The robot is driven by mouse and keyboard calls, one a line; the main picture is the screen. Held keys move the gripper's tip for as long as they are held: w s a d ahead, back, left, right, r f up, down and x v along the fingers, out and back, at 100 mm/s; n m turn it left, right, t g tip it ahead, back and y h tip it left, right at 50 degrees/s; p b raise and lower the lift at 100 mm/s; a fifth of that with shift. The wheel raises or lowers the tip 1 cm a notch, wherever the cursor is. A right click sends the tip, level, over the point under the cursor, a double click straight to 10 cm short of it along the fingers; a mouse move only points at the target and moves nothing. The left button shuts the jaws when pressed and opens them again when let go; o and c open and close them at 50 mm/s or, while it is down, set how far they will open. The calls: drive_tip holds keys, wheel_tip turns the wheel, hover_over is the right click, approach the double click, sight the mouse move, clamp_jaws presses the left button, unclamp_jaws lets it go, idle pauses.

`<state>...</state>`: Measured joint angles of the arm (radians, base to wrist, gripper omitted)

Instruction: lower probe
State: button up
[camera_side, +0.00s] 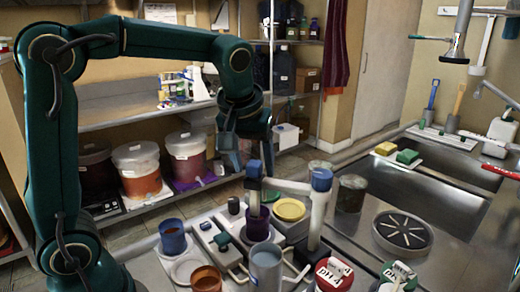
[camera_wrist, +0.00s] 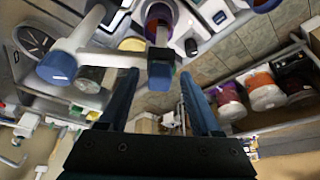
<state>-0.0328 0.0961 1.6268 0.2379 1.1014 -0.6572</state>
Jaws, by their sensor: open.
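The probe (camera_side: 254,171) has a blue top and hangs from the end of a pale swing arm (camera_side: 287,186) on a blue-capped post (camera_side: 320,200). It is upright over a purple cup (camera_side: 258,226). I cannot tell whether its tip is inside the cup. My gripper (camera_side: 246,154) points down just above the blue top. In the wrist view my gripper (camera_wrist: 160,74) is open, and the probe's blue top (camera_wrist: 160,78) shows between the fingers. I see no clear contact. The post's blue cap (camera_wrist: 57,68) is left of the fingers there.
A blue cup (camera_side: 172,238), an orange-filled cup (camera_side: 206,279), a grey-blue mug (camera_side: 266,266) and a yellow dish (camera_side: 290,209) stand close around. A sink (camera_side: 430,198) lies right; lidded buckets (camera_side: 137,168) stand on the left shelf.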

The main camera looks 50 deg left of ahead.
drive_tip(key=shift+v, duration=2.55)
